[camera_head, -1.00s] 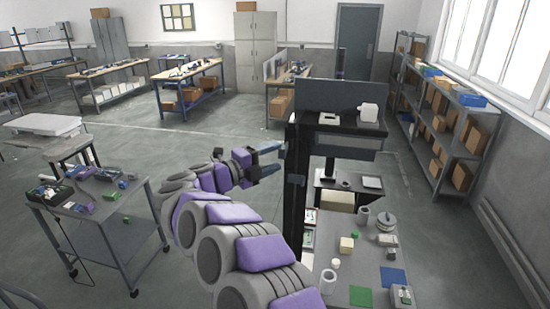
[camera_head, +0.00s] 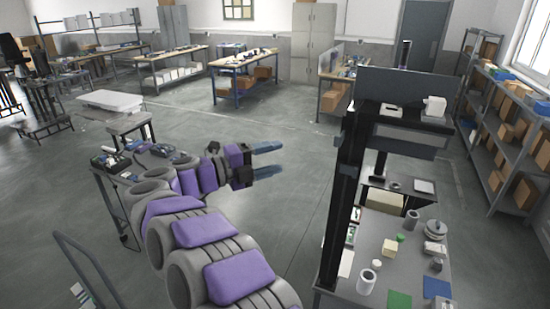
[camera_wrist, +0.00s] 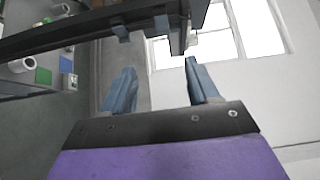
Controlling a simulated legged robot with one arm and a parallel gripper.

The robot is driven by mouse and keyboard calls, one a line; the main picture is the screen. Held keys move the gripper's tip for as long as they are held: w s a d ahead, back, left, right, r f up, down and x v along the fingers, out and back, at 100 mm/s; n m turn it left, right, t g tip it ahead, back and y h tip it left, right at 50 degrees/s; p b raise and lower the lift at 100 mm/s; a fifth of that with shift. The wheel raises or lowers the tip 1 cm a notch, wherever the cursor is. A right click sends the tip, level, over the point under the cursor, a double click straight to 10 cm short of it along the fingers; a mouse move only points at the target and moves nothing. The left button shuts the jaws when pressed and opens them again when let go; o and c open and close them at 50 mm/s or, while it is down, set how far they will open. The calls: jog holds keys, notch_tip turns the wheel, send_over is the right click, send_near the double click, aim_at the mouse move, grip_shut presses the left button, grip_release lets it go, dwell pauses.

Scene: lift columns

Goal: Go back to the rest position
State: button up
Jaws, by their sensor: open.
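My gripper (camera_head: 268,159) is at the end of my purple and grey arm, in the middle of the head view, over open floor and left of the black lift column (camera_head: 343,205). Its two blue-grey fingers are apart, with nothing between them. The wrist view also shows my gripper (camera_wrist: 160,88) with its fingers spread and empty. A dark beam crosses the top of that view beyond the fingertips.
The workbench (camera_head: 375,235) at right holds a white cylinder (camera_head: 367,281), a green mat (camera_head: 399,300) and a blue mat (camera_head: 437,287). A small cart (camera_head: 108,190) stands partly behind my arm at left. Shelving (camera_head: 500,130) lines the right wall. The middle floor is clear.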

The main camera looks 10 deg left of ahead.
dwell(0.5)
jog(key=w+a+r+n+t+y+b, duration=0.4)
jog(key=w+r+n+t+y+b, duration=0.2)
jog(key=w+n+t+y, duration=0.6)
jog(key=s+f+n+g+y+b, duration=0.5)
jog(key=s+f+n+g+y, duration=0.5)
jog(key=s+n, duration=0.4)
jog(key=s+d+f+n+g+h+b, duration=0.1)
jog(key=s+d+f+n+g+b, duration=0.15)
jog(key=s+d+f, duration=0.55)
jog(key=s+d+f+n+g+h+b, duration=0.15)
jog(key=s+d+f+g, duration=0.25)
jog(key=s+f, duration=0.7)
jog(key=s+d+f+g+h+b, duration=0.1)
jog(key=s+d+f+g, duration=0.1)
jog(key=s+d+f, duration=0.2)
jog(key=s+d+f+g+h, duration=0.2)
jog(key=s+d+f, duration=0.2)
jog(key=s, duration=0.6)
jog(key=s+d+f+g+h+b, duration=0.1)
jog(key=s+d+f+g, duration=0.2)
jog(key=s+d+f, duration=0.2)
jog(key=shift+s+d+b, duration=0.35)
jog(key=shift+s+d, duration=0.35)
jog(key=shift+s, duration=0.35)
